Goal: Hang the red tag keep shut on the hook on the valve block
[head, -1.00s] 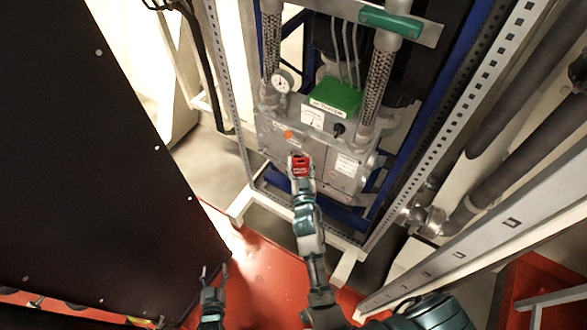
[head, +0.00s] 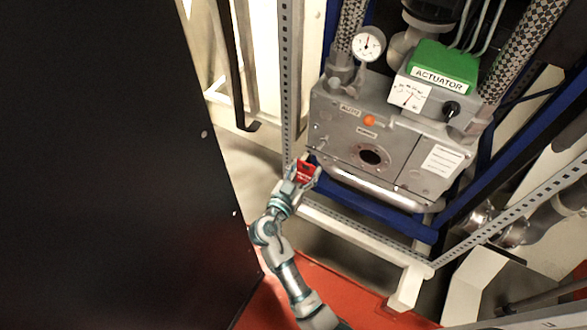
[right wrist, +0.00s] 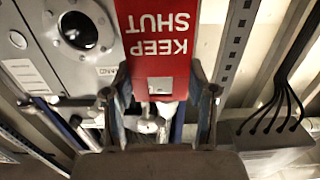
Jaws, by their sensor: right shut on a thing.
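My right gripper (head: 301,178) is shut on the red tag (head: 307,173). In the right wrist view the tag (right wrist: 155,35) sits between the two fingers of the gripper (right wrist: 157,85), its white words "KEEP SHUT" upside down. The grey valve block (head: 345,148) stands in the rack. The tag is by the block's lower left front corner in the head view; I cannot tell the gap between them. Small fittings show on the block's front left, but I cannot make out which is the hook. My left gripper is not in view.
A green actuator box (head: 445,62) and a pressure gauge (head: 369,44) sit on top of the block. A perforated post (head: 286,80) rises left of it. A large dark panel (head: 100,170) fills the left side. White rack feet (head: 408,288) stand below.

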